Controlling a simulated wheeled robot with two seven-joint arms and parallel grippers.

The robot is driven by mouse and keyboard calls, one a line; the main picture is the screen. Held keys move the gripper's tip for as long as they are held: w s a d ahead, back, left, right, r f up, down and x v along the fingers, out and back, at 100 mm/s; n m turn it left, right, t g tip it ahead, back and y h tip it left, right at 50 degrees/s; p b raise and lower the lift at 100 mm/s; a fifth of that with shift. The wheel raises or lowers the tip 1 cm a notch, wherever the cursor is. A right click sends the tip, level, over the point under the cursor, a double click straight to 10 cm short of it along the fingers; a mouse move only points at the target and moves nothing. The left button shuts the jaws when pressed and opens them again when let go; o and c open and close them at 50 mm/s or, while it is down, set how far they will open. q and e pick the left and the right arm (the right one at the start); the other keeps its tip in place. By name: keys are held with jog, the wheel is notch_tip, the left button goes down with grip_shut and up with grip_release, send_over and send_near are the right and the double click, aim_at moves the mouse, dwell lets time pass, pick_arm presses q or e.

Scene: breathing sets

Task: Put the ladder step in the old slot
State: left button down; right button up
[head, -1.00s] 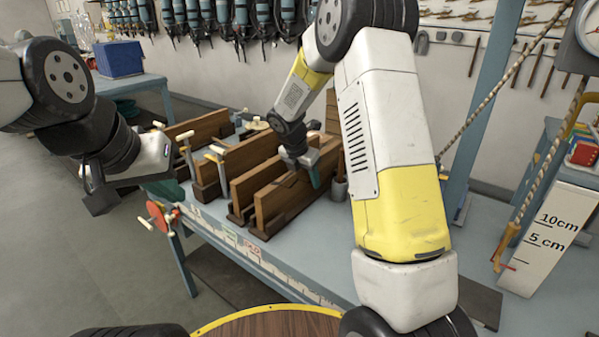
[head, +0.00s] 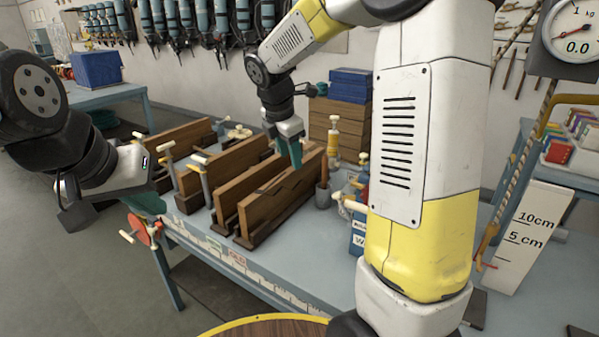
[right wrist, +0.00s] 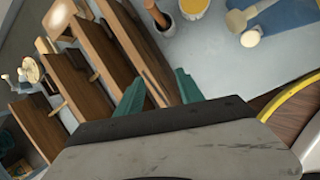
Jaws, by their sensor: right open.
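Several upright wooden boards stand in a row of wooden holders on the workbench; I cannot tell which is the ladder step or which slot is the old one. The nearest board (head: 283,199) has a notch in its top edge. My right gripper (head: 294,160) is open over the far part of this board. In the right wrist view, its teal fingers (right wrist: 158,92) lie to either side of the nearest board's edge (right wrist: 148,72); contact is unclear. My left gripper (head: 110,205) hangs off the bench's left end, away from the boards; its jaw opening is unclear.
The workbench (head: 300,262) has a red-wheeled vise (head: 141,229) at its left corner. A cup with a handle (head: 323,194), bottles and wooden drawers (head: 338,128) stand past the boards. A scale gauge (head: 577,32) and height marker (head: 528,236) are at right.

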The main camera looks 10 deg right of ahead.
jog(key=s+d+r+m+t+y, duration=0.1)
jog(key=s+r+m+y, duration=0.1)
jog(key=s+m, duration=0.9)
jog(key=s+d+r+m+t+y, duration=0.1)
jog(key=s+r+m+y, duration=0.1)
jog(key=s+m, duration=0.9)
jog(key=shift+s+r+t, duration=0.4)
jog(key=shift+s+r, duration=0.3)
jog(key=shift+s, duration=0.3)
